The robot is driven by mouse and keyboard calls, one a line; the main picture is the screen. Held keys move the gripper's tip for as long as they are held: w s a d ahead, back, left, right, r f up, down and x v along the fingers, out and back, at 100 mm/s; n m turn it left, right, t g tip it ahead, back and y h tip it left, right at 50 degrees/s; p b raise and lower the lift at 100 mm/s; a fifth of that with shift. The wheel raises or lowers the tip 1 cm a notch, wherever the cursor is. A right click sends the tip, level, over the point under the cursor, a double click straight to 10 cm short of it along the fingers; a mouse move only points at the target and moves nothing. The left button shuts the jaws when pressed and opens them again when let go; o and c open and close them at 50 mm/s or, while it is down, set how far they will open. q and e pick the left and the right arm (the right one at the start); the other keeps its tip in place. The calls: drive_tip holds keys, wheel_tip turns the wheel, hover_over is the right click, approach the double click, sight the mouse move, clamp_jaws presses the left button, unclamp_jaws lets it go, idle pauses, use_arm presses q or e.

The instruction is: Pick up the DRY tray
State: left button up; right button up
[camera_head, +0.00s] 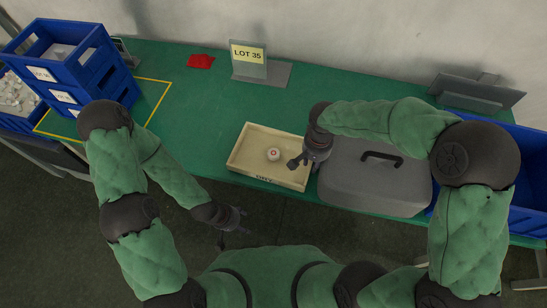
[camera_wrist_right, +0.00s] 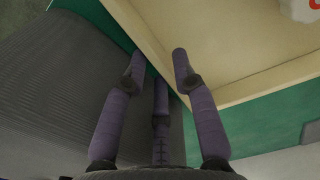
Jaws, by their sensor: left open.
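The DRY tray (camera_head: 243,163) is a shallow cream tray at the front edge of the green table, with its label on the front wall. A small white round piece with a red mark (camera_head: 273,154) lies in it. My right gripper (camera_head: 297,162) is at the tray's right wall. In the right wrist view its fingers (camera_wrist_right: 159,62) stand apart, one over the tray's inside and one over the gap outside, with the tray wall (camera_wrist_right: 150,45) between them; I cannot tell whether they touch it. My left gripper (camera_head: 238,220) is open and empty, in front of the table's edge.
A grey case (camera_head: 365,185) with a black handle stands close to the tray's right side. A LOT 35 sign (camera_head: 248,60) and red cloth (camera_head: 201,61) are behind. Blue bins (camera_head: 62,62) stand at left, another blue bin (camera_head: 500,200) at right. The table left of the tray is clear.

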drive_tip(key=shift+f, duration=0.35)
clamp_jaws()
drive_tip(key=shift+r, duration=0.1)
drive_tip(key=shift+r, duration=0.1)
